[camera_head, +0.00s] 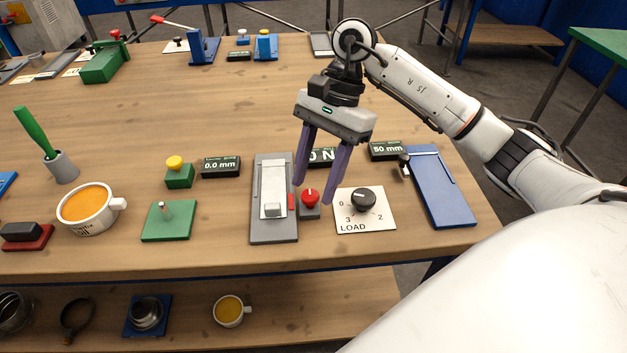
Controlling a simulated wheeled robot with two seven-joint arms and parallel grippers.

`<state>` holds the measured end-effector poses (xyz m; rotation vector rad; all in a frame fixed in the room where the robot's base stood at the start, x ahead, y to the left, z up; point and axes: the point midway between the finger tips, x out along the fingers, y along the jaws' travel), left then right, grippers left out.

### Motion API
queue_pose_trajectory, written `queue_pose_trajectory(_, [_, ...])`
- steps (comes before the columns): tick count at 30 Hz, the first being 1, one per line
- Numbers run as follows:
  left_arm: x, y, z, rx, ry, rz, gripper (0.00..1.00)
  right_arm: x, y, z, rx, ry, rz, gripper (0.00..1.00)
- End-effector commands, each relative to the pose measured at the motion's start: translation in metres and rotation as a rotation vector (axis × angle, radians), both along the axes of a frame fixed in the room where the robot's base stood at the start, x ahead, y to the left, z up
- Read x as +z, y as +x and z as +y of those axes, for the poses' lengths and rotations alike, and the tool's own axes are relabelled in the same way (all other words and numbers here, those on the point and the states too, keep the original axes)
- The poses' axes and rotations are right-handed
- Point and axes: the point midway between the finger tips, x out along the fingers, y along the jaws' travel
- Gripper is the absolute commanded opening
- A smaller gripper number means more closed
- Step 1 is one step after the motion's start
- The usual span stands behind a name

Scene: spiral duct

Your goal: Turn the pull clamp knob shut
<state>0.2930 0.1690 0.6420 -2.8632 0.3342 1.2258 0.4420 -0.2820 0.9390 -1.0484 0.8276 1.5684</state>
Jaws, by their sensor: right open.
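A red knob (310,196) on a small dark base stands at the right side of a grey plate fixture (256,228). The fixture carries a pale upright plate and a small block. No label marks the red knob as the pull clamp knob. My right gripper (314,194) is open, fingers pointing down. Its purple fingertips appear on either side of the red knob in the picture. I cannot tell whether they touch it or how high they are. A black dial (364,199) sits on a white LOAD card just right of the fingers. My left gripper is not in view.
A display reading "N" (322,157) is partly hidden behind my right fingers. A 50 mm display (387,150) and a blue plate (440,188) stand to the right. A green plate with a peg (166,223) and an orange-filled cup (88,208) are left. The table middle is clear.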

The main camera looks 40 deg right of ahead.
Motion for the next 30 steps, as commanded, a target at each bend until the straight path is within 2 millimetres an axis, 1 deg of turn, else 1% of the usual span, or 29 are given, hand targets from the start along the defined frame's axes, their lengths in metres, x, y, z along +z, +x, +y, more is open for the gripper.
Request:
queue_pose_trajectory(1, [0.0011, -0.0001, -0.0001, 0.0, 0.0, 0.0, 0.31, -0.0044, -0.001, 0.0022, 0.001, 0.001, 0.002, 0.45])
queue_pose_trajectory(4, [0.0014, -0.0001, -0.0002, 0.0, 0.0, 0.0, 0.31, -0.0095, -0.001, 0.0044, 0.001, 0.001, 0.0, 0.45])
queue_pose_trajectory(12, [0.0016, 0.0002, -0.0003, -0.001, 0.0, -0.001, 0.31, -0.0116, -0.0011, 0.005, 0.001, 0.001, -0.001, 0.45])
queue_pose_trajectory(13, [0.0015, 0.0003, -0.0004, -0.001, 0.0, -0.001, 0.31, -0.0115, -0.0012, 0.005, 0.001, 0.001, -0.001, 0.44])
queue_pose_trajectory(20, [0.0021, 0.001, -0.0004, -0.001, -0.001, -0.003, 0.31, -0.0113, -0.0012, 0.0049, 0.0, 0.001, -0.001, 0.05])
queue_pose_trajectory(30, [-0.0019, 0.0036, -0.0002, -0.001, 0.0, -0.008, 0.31, -0.0127, -0.0019, 0.0038, -0.047, -0.002, -0.001, 0.05])
